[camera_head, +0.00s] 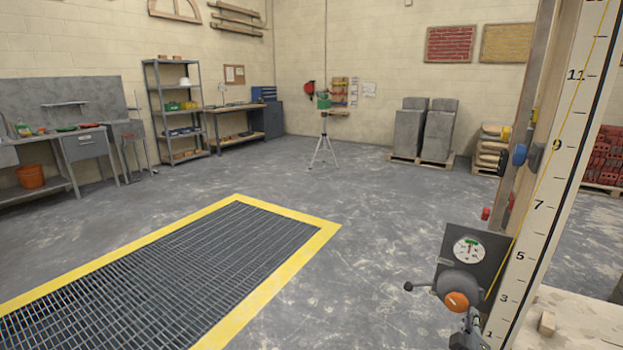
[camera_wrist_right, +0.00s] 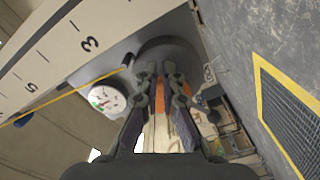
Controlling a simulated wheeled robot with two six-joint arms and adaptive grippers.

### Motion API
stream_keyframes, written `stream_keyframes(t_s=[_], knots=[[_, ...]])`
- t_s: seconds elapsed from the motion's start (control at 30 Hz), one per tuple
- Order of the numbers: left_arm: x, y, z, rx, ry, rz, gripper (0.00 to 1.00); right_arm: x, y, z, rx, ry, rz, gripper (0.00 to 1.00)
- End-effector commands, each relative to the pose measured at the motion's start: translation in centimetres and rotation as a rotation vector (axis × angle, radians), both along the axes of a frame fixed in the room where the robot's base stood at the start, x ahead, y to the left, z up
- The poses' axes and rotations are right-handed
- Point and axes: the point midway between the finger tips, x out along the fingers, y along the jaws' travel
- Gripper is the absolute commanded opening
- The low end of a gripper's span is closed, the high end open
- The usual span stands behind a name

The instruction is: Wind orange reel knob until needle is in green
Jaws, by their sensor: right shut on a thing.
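The orange reel knob (camera_head: 457,301) is on the grey reel (camera_head: 459,283) at the lower right of the head view. My right gripper (camera_head: 467,315) is at the knob from below right. In the right wrist view, the gripper (camera_wrist_right: 160,75) is shut on the orange knob (camera_wrist_right: 160,97), which shows between its fingers. The round white gauge (camera_head: 469,250) sits above the reel. Its green band is at the top, and the red needle points up toward it; the exact reading is too small to tell. The gauge also shows in the wrist view (camera_wrist_right: 106,98). My left gripper is out of view.
A black-ended crank handle (camera_head: 409,286) sticks out left of the reel. A tall numbered scale board (camera_head: 543,195) with a yellow line stands just right of it. A yellow-edged floor grate (camera_head: 170,275) lies at left; the floor between is clear.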

Motion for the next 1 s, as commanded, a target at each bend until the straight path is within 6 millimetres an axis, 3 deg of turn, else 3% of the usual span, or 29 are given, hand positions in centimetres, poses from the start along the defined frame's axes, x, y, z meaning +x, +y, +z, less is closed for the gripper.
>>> stream_keyframes(t_s=[0.03, 0.27, 1.0], knots=[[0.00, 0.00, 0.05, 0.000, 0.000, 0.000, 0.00, 0.20, 0.10, 0.77, -0.002, -0.012, 0.005, 0.00], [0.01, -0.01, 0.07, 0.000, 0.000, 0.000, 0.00, 0.21, 0.09, 1.20, -0.003, -0.013, 0.006, 0.00], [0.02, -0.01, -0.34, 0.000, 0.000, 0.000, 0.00, -0.27, -0.58, 1.01, -0.002, -0.011, 0.006, 0.00]])
